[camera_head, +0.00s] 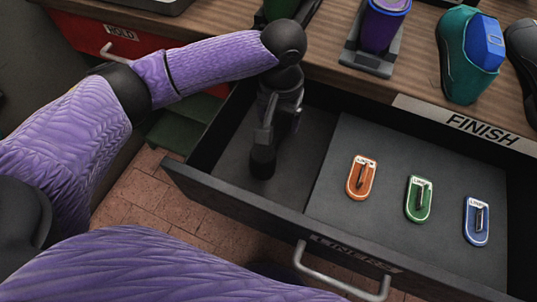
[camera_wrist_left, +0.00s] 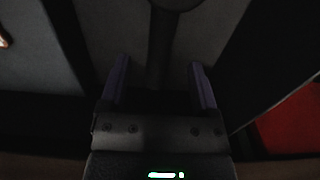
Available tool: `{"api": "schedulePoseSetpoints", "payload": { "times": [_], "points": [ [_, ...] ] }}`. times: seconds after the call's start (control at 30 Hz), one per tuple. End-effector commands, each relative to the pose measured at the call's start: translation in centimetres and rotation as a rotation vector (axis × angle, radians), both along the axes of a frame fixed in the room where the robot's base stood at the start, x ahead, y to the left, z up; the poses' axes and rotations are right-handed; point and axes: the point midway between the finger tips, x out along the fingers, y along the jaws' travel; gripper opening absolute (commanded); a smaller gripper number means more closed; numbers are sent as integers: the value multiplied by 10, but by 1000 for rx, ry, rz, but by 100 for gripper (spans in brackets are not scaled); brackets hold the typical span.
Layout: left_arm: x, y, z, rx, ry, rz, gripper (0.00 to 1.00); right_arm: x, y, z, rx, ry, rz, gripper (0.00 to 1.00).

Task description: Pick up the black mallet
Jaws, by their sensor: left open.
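The black mallet (camera_head: 262,164) is in the left part of the open drawer, mostly hidden by my left gripper in the head view. In the left wrist view, its dark handle (camera_wrist_left: 163,48) runs between my fingers towards a rounded dark end at the top edge. My left gripper (camera_head: 267,132) points down into the drawer. In the left wrist view the gripper (camera_wrist_left: 160,85) is open, with one finger on each side of the handle. The picture is too dark to tell whether either finger touches it. My right gripper is not in view.
The drawer's front wall (camera_head: 232,205) has a metal handle (camera_head: 340,275). An orange tag (camera_head: 361,178), a green tag (camera_head: 418,199) and a blue tag (camera_head: 476,221) lie on the drawer's right side. A teal shoe (camera_head: 455,60) and a purple item (camera_head: 380,25) stand on the bench behind.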

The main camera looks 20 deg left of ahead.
Motion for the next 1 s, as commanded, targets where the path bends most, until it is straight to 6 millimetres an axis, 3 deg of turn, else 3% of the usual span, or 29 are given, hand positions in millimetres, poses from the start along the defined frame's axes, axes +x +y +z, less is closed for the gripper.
{"api": "schedulePoseSetpoints", "payload": {
  "times": [0.03,0.13,0.33,0.7,1.0],
  "points": [
    [0,1,-20,0,5,0,79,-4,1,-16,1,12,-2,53],
    [0,1,-36,1,4,0,79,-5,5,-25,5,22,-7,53],
    [0,1,-33,0,-2,-1,79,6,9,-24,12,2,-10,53],
    [0,1,-33,0,-1,-2,3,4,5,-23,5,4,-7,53],
    [0,1,-33,0,-1,-2,0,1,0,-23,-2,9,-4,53]
  ]
}}
